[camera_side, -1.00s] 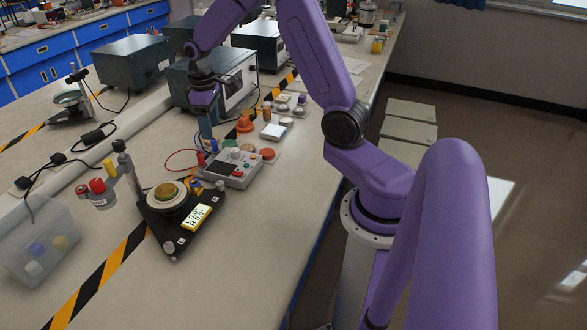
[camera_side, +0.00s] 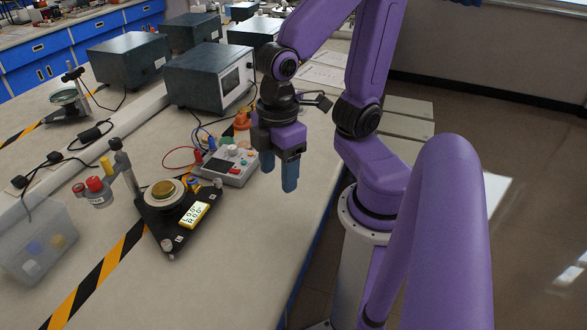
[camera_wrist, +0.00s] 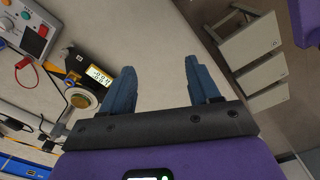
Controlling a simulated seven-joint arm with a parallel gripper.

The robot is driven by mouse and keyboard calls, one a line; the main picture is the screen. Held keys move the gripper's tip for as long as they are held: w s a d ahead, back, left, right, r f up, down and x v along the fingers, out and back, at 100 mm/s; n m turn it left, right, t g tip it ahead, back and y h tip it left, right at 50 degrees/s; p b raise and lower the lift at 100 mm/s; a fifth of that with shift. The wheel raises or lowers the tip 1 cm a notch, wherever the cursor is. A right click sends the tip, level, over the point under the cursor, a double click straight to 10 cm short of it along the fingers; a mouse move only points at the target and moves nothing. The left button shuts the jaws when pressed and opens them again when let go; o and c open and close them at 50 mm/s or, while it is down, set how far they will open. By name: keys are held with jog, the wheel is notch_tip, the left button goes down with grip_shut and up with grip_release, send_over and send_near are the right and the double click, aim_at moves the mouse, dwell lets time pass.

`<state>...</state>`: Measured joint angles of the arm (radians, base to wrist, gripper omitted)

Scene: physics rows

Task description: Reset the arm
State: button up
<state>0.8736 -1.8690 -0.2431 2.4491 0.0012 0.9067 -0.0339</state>
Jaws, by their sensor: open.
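My gripper (camera_side: 281,178) points down above the right edge of the workbench in the side view, with nothing between its blue fingers. In the wrist view my gripper (camera_wrist: 162,88) shows its two blue fingers spread wide apart over bare bench top. My purple arm is folded back near its base. The gripper is to the right of the grey control box (camera_side: 231,164) and apart from it in the side view.
A black balance-like device (camera_side: 165,226) with a lit display stands at the bench middle; it also shows in the wrist view (camera_wrist: 73,75). A clear bin (camera_side: 38,245) is at left. Dark instrument boxes (camera_side: 195,85) stand behind. The front right bench top is clear.

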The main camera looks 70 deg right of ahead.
jog(key=shift+s+d+n, duration=0.2)
jog(key=shift+s, duration=0.5)
jog(key=shift+s+d+n, duration=0.15)
jog(key=shift+s+n, duration=0.05)
jog(key=shift+s, duration=0.5)
